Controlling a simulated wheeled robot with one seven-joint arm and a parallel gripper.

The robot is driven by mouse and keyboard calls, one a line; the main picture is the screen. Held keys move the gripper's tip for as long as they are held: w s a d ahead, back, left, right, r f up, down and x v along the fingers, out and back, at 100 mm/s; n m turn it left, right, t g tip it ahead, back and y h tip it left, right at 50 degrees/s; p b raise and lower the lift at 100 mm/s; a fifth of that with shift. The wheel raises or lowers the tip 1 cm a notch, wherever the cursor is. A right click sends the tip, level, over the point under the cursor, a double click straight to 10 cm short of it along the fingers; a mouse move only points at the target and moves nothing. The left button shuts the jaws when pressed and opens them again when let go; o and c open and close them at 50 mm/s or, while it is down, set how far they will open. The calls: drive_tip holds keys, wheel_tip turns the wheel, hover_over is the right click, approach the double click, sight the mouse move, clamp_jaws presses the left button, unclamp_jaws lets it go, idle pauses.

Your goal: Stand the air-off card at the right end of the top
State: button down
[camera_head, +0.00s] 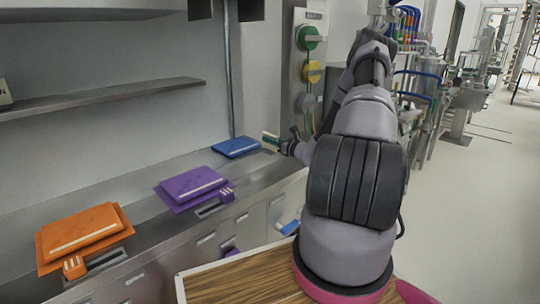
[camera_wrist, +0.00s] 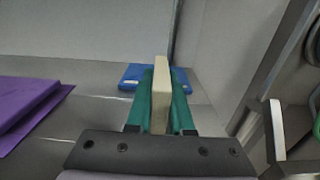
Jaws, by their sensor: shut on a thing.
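My gripper (camera_head: 279,144) is at the right end of the steel counter top (camera_head: 150,217), just right of the blue folder. Its green fingers (camera_wrist: 160,106) are shut on a cream card (camera_wrist: 161,92), seen edge-on in the wrist view. In the head view the card (camera_head: 270,137) shows as a small pale piece at the fingertips. No lettering on it can be read. I cannot tell whether its lower edge touches the top.
On the top lie a blue folder (camera_head: 236,147), a purple folder (camera_head: 192,185) and an orange folder (camera_head: 84,229). A shelf (camera_head: 100,98) runs along the wall above.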

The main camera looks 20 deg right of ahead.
sight(270, 149)
drive_tip(key=shift+f, duration=2.7)
drive_tip(key=shift+a+f, duration=0.1)
drive_tip(key=shift+f, duration=0.05)
drive_tip(key=c, duration=0.8)
unclamp_jaws()
